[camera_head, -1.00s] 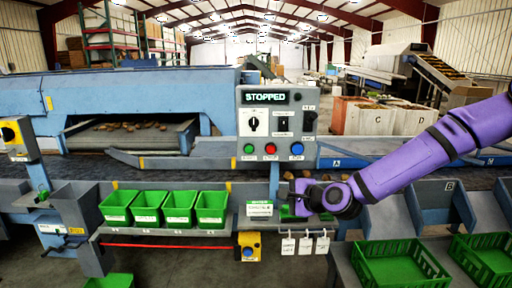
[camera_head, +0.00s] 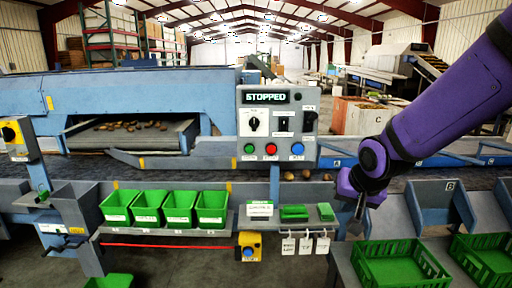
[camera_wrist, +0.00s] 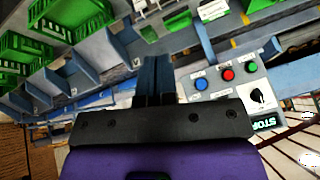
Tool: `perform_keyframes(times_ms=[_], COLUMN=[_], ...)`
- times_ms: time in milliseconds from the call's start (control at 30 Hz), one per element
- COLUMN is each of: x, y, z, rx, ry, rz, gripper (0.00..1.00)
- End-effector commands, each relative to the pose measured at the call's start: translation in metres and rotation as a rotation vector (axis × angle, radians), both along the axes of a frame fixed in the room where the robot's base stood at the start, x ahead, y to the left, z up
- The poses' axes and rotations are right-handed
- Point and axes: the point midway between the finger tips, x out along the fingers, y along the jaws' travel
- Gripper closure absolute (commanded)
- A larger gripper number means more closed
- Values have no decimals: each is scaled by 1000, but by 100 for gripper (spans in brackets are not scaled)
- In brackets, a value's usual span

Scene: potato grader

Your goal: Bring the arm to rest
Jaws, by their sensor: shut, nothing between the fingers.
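My purple arm comes in from the right in the head view. My gripper (camera_head: 358,212) hangs at its end, pointing down, in front of the grader to the right of the control panel (camera_head: 277,125). Its dark fingers are shut with nothing between them. In the wrist view my gripper (camera_wrist: 155,75) shows its two fingers side by side, close together. The panel with its buttons and knob (camera_wrist: 262,97) also shows there, to the right of the fingers. The panel's display reads STOPPED. The fingers appear apart from everything around them.
Several green bins (camera_head: 179,208) stand on a shelf at the left. A small shelf below the panel holds green items (camera_head: 294,212) and hanging tags (camera_head: 305,245). Green crates (camera_head: 398,264) stand at the lower right, below blue chutes (camera_head: 437,205). A few potatoes (camera_head: 289,176) lie on the belt.

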Motion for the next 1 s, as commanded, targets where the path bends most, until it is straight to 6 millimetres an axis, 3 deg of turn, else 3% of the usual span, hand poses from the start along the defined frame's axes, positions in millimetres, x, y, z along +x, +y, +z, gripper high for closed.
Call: perform_keyframes(times_ms=[200, 500, 800, 1000], x=[-45, -122, -195, -214], y=[-29, -64, -87, -92], z=[48, 102, 129, 131], rx=[-132, -215, -201, -188], ry=[1, 21, 36, 42], rz=[29, 77, 154, 180], gripper=[100, 100, 100, 100])
